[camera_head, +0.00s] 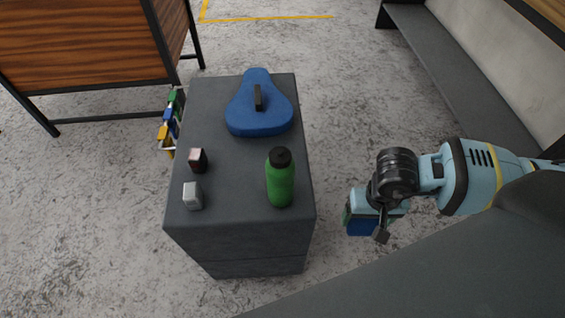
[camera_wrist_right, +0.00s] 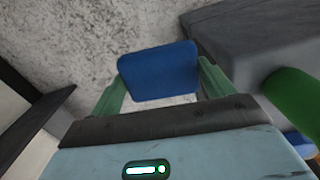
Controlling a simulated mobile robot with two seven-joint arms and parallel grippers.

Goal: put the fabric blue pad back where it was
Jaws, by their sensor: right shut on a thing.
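The blue pad, a plain rectangular block, is held between the green fingers of my right gripper (camera_wrist_right: 160,84). The pad (camera_wrist_right: 158,70) fills the space between the fingers in the right wrist view. In the head view the right gripper (camera_head: 362,214) hangs above the floor to the right of the grey cabinet, and the pad's blue lower part (camera_head: 357,228) shows below it. The fingers partly hide the pad there. My left gripper is in neither view.
The grey cabinet (camera_head: 225,120) carries a blue saddle-shaped piece (camera_head: 262,122), a green bottle (camera_head: 280,186) near its right edge and two small blocks (camera_head: 192,196) (camera_head: 198,160) at left. Coloured padlocks (camera_head: 170,122) hang beside it. A low grey ledge (camera_head: 440,50) runs at right.

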